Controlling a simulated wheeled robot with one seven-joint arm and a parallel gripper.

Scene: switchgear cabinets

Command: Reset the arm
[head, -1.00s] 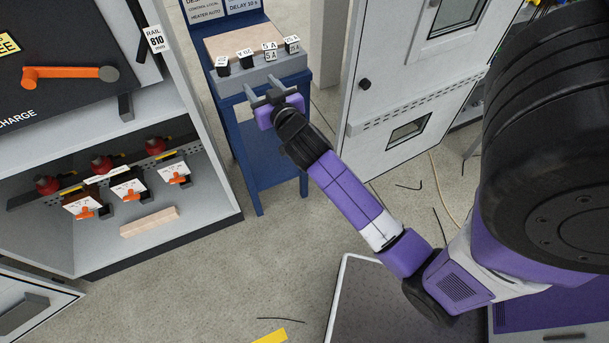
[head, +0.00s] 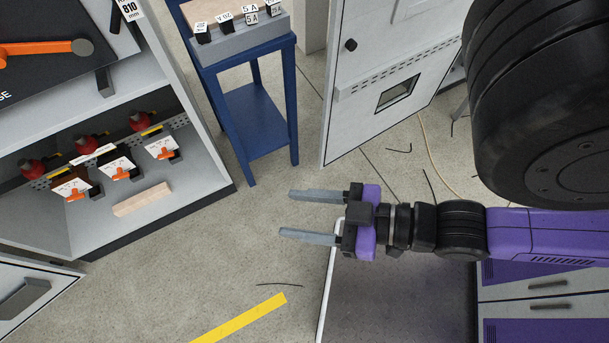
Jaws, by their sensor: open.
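My gripper (head: 285,214) is in the middle of the head view, at the end of my purple and black arm. Its two grey fingers point left and stand wide apart with nothing between them. It hangs in the open over the floor, in front of the blue stand (head: 253,118) and clear of the cabinets. My arm reaches in from the right, with a large black part of it filling the upper right.
The open cabinet (head: 215,190) at left holds several red knobs, tags with orange clips and a wooden block (head: 142,198). Small labelled black pieces sit on a grey block (head: 240,40) on the stand. A white cabinet door (head: 400,75) stands upper right. Floor (head: 240,250) around the fingers is clear.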

